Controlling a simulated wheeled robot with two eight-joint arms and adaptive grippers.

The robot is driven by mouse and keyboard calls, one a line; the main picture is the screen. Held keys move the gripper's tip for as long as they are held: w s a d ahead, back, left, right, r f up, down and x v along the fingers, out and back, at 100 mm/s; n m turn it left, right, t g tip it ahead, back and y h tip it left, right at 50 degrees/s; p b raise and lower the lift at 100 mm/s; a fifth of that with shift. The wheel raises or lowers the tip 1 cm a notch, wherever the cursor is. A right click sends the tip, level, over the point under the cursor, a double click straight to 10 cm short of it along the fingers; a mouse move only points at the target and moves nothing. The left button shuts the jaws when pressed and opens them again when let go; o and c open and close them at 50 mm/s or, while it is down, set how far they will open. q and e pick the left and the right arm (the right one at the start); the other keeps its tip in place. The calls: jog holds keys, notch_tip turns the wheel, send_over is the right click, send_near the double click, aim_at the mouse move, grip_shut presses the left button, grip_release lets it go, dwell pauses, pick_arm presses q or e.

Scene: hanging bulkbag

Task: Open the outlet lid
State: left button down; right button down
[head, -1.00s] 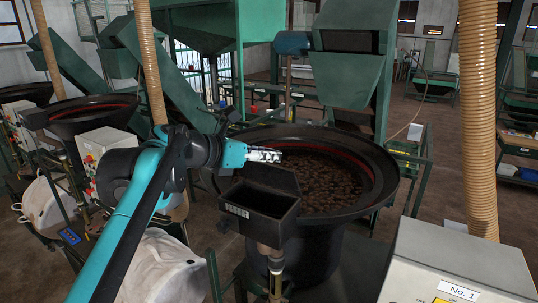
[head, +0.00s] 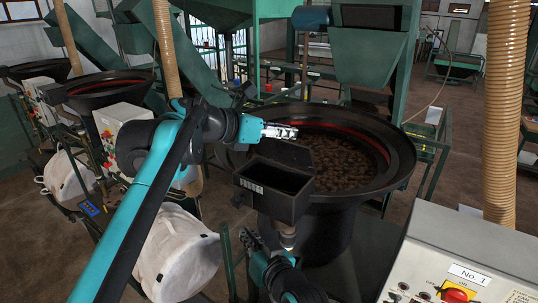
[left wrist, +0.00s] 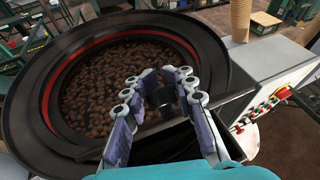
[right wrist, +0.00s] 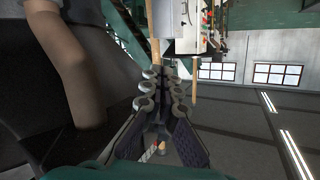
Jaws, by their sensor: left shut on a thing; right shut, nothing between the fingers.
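The outlet box (head: 272,188) is a dark open-topped box on the near side of the round black bowl. Its lid (head: 287,152) stands raised at the box's back edge, and the dark inside of the box shows. My left gripper (head: 281,132) is at the top of the raised lid. In the left wrist view its fingers (left wrist: 158,82) are on both sides of a small dark part (left wrist: 160,97), shut on the lid. My right gripper (head: 247,238) is low, in front of and below the box. In the right wrist view its fingers (right wrist: 163,75) are together and empty.
The black bowl (head: 395,178) holds many brown pieces. A control box marked No. 1 (head: 450,255) stands at the right front, beside a ribbed tan hose (head: 505,110). White bags (head: 180,255) hang at the left. A post (head: 287,235) stands under the box.

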pick_arm(q)
jog(key=shift+f, duration=0.1)
pick_arm(e)
jog(key=a+r+m+t+y, duration=0.2)
jog(key=a+r+m+t, duration=0.45)
jog(key=a+r, duration=0.6)
jog(key=m+t+h, duration=0.2)
jog(key=m+h, duration=1.9)
jog(key=h, duration=0.1)
send_near(276, 143)
jog(key=shift+g, duration=0.25)
jog(key=x, duration=0.6)
jog(key=shift+w+d+r, duration=0.1)
jog(key=shift+w+r, duration=0.1)
jog(key=shift+r, duration=0.05)
